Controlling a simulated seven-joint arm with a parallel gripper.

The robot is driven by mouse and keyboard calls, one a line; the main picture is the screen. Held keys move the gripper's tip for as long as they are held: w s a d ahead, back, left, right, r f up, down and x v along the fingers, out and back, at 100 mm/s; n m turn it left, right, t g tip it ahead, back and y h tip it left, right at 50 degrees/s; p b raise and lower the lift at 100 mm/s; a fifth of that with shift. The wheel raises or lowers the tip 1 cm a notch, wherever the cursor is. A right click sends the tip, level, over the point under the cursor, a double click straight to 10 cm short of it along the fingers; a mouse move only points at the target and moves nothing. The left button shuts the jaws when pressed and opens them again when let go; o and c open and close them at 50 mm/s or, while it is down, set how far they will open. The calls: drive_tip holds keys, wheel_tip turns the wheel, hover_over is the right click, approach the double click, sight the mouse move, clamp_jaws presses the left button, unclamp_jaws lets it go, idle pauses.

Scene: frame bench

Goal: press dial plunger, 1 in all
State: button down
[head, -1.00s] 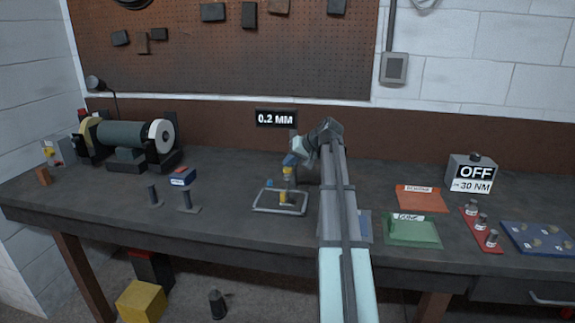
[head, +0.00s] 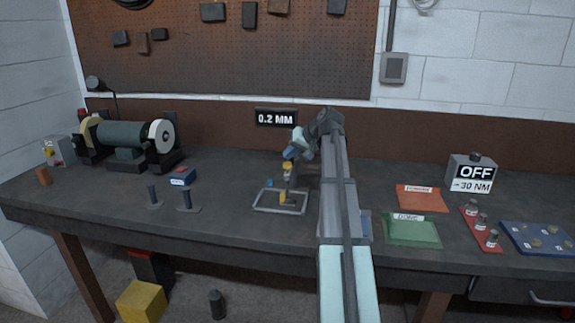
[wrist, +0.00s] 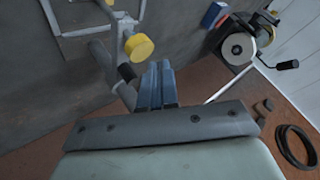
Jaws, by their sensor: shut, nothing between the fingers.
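A small fixture with yellow parts stands on the bench near a grey rectangular frame (head: 262,207). Its upper yellow piece (head: 287,166) is just below my gripper (head: 289,153) in the head view; a lower yellow piece (head: 283,198) is inside the frame. In the wrist view a round yellow cap (wrist: 139,46) sits on a grey stem, beyond the blue fingertips of my gripper (wrist: 155,72). The fingers are together and empty. I cannot tell whether they touch the fixture, or which part is the plunger. A wall display (head: 275,118) reads 0.2 MM.
A red tray (head: 420,199), a green tray (head: 412,232) and a box reading OFF (head: 473,174) are on the right.

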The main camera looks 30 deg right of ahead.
drive_tip(key=shift+r, duration=0.1)
drive_tip(key=shift+r, duration=2.45)
